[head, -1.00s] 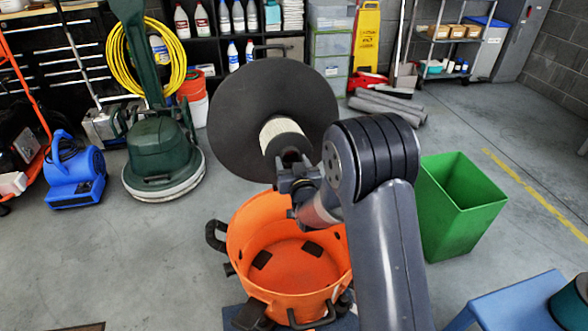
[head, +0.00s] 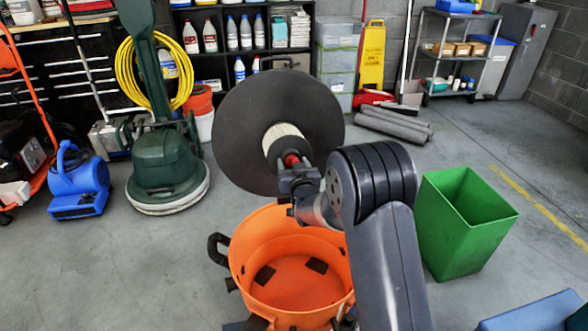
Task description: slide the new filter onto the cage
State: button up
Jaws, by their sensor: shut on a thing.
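A pale pleated filter (head: 281,136) with a dark near-end band stands out from the middle of a large round black disc (head: 240,120). The disc is tilted to face me, above and behind the orange drum in the head view. My gripper (head: 296,172) is at the filter's near end, shut on the filter as far as I can make out. A small red part (head: 291,160) shows between the jaws and the dark band. The cage is hidden behind or inside the filter, so how far the filter sits over it cannot be told.
The open orange drum (head: 238,262) is below my gripper, with a black handle at its left. A green bin (head: 468,220) stands at the right. A blue blower (head: 78,182) and a green floor machine (head: 166,165) are at the left.

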jog(key=shift+w, duration=0.2)
dwell(0.5)
jog(key=o, duration=1.6)
jog(key=shift+f, duration=0.1)
jog(key=shift+s, duration=0.1)
jog(key=shift+r+b+v, duration=0.1)
jog(key=shift+r+v, duration=0.05)
jog(key=shift+v, duration=2.45)
jog(key=shift+r+b+v, duration=0.1)
jog(key=shift+r+v, duration=0.05)
jog(key=shift+v, duration=2.45)
jog(key=shift+r+b+v, duration=0.1)
jog(key=shift+r+v, duration=0.05)
jog(key=shift+v, duration=2.45)
jog(key=shift+a, duration=0.1)
jog(key=x, duration=1.2)
jog(key=shift+f+p, duration=0.35)
jog(key=shift+p, duration=0.05)
